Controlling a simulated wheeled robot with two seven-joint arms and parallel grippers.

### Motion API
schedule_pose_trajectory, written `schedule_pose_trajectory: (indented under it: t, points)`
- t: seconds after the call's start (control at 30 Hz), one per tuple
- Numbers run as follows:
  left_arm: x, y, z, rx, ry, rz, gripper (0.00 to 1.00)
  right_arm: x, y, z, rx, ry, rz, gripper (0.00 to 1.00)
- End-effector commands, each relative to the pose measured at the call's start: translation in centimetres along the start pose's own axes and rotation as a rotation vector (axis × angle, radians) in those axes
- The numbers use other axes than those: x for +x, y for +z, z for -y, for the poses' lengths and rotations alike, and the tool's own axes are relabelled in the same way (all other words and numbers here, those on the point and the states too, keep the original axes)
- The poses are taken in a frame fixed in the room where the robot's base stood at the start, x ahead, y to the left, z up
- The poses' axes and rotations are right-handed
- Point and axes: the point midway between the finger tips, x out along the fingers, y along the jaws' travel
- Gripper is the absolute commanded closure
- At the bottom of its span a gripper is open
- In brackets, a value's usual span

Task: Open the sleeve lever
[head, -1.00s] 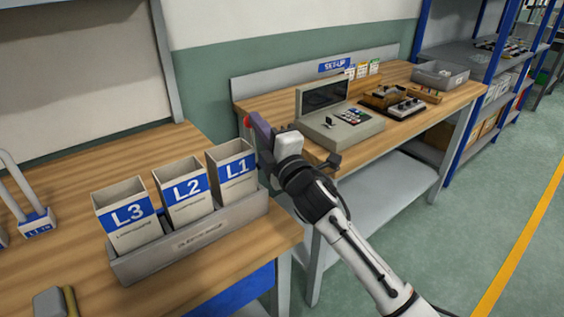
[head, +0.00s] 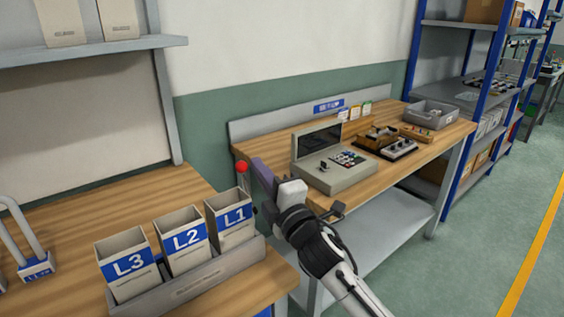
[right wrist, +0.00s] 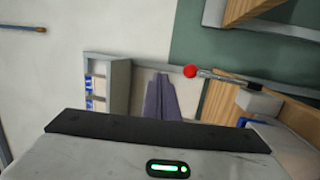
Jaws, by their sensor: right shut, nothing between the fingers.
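A lever with a round red knob (head: 242,167) stands at the near left end of the far bench, behind the L1 box. In the right wrist view the red knob (right wrist: 190,71) sits on a thin metal rod, just right of my fingertips. My right gripper (head: 260,170) is shut and empty, its purple fingers beside the knob in the head view. The fingers (right wrist: 160,92) also show pressed together in the right wrist view. I cannot tell whether they touch the lever. The lever's base is mostly hidden. My left gripper is out of view.
Boxes marked L1 (head: 231,218), L2 (head: 185,240) and L3 (head: 128,263) stand in a grey holder on the near bench. A grey device with a screen (head: 335,178) stands on the far bench to the right of my gripper. Open floor (head: 440,275) lies at right.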

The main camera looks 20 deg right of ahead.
Motion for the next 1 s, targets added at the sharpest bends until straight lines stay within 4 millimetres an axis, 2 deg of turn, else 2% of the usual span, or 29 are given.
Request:
schedule_pose_trajectory:
  t: [0.03, 0.2, 0.47, 0.73, 1.0]
  points:
    - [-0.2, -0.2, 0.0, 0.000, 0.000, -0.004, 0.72, -0.9, 0.0, -1.0, -0.004, 0.004, 0.000, 1.00]
    - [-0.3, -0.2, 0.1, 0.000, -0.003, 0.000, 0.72, -3.6, -0.2, -3.4, -0.003, 0.003, -0.002, 1.00]
    - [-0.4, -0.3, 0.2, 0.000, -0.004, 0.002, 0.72, -6.4, -0.4, -6.1, -0.001, 0.003, -0.001, 1.00]
    - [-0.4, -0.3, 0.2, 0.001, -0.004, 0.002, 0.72, -7.1, -0.4, -6.6, 0.000, 0.001, 0.000, 1.00]
    - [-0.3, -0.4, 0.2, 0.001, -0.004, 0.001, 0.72, -7.3, -0.3, -6.2, 0.016, -0.012, 0.007, 1.00]
